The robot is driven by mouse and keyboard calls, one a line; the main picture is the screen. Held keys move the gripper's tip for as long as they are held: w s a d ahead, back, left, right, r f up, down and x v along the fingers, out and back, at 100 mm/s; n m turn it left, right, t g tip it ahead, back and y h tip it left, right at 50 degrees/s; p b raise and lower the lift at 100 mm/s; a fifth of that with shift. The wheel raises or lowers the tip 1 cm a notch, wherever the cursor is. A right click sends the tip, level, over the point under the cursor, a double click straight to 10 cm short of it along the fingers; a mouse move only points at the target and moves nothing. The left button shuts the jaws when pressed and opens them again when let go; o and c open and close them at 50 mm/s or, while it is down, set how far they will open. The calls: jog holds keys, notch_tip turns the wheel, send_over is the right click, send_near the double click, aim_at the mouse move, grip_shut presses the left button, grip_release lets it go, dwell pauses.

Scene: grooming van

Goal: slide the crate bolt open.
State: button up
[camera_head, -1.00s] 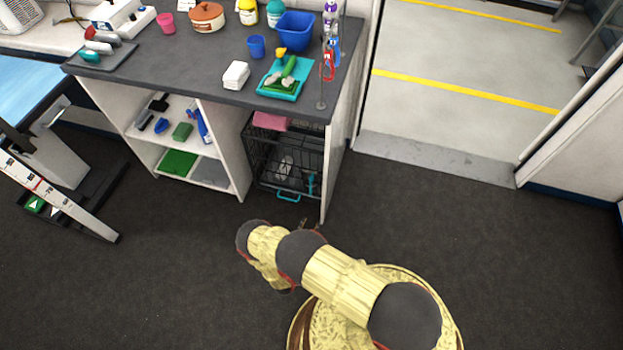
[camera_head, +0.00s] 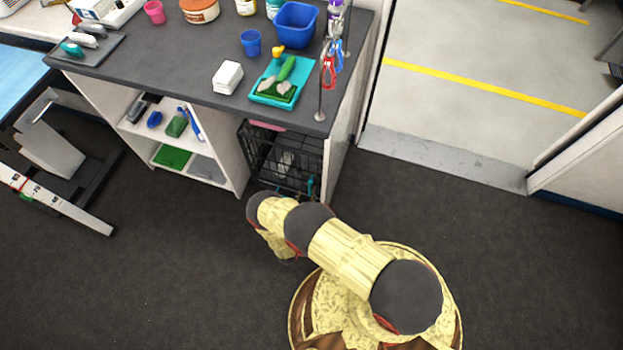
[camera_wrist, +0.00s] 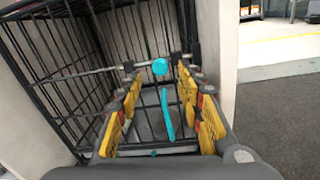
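The black wire crate (camera_head: 262,158) stands in the bay under the counter. In the wrist view the crate (camera_wrist: 58,62) fills the left and middle. A grey bolt rod (camera_wrist: 88,73) runs across its front and ends near a round teal knob (camera_wrist: 160,67). A curved teal handle (camera_wrist: 167,115) hangs below the knob. My gripper (camera_wrist: 156,70) is open, with its yellow-padded fingers on either side of the knob. I cannot tell whether either finger touches it. In the head view my arm hides the gripper and the crate's lower front.
A white counter side panel (camera_wrist: 216,60) stands close on the right of the crate. The grey countertop (camera_head: 190,85) above carries a teal tray (camera_head: 262,92), a blue tub (camera_head: 297,25) and other items. Dark floor (camera_head: 520,260) is clear to the right, near the open doorway.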

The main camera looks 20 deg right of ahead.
aim_at(311, 182)
jog(key=b+x, duration=0.1)
jog(key=x, duration=0.5)
jog(key=shift+w+d+b, duration=0.1)
jog(key=shift+w+b, duration=0.1)
jog(key=shift+b, duration=0.1)
jog(key=shift+c, duration=0.7)
jog(key=c, duration=0.7)
grip_shut()
